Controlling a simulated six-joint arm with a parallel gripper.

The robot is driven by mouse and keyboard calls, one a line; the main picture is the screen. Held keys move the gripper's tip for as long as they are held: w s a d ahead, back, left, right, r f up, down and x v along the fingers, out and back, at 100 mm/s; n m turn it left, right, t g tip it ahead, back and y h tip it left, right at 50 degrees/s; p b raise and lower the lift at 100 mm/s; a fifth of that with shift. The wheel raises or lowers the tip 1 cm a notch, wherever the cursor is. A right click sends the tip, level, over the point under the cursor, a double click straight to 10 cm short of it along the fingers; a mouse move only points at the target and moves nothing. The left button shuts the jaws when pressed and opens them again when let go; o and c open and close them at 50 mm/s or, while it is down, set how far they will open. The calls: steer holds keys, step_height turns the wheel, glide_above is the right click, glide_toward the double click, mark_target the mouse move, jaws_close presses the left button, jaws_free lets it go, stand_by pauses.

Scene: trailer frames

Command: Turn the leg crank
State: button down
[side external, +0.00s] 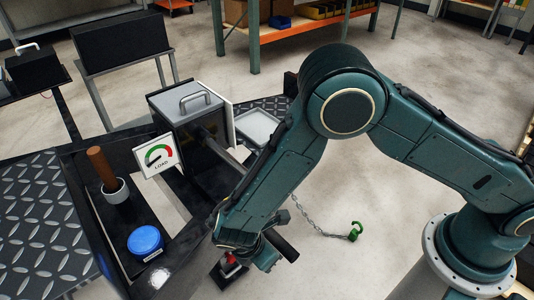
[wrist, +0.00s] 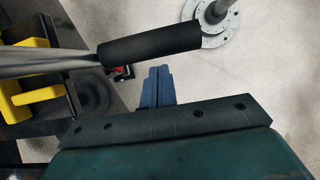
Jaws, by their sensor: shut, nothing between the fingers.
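The crank shows in the wrist view as a bare metal bar (wrist: 50,60) coming in from the left and ending in a black cylindrical grip (wrist: 150,43). In the side view a black grip (side external: 282,246) sticks out beyond my wrist, and my arm hides most of the crank's bar. My gripper (wrist: 160,72) shows blue fingers, pressed together and empty. In the wrist view their tips point at the grip from just below it, with a visible gap in the picture. In the side view my gripper (side external: 266,256) is low beside the grip, and its fingertips are hard to make out.
A load gauge (side external: 158,155) stands by a dark box with a handle (side external: 194,110). A blue-lidded tub (side external: 146,242) and a brown-handled tool in a cup (side external: 104,170) stand on the trailer frame. A green hook (side external: 354,231) lies on a chain on open floor.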

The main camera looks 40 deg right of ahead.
steer(key=a+r, duration=0.7)
steer(key=r, duration=0.1)
steer(key=shift+a, duration=0.35)
steer(key=shift+r, duration=0.15)
stand_by(0.4)
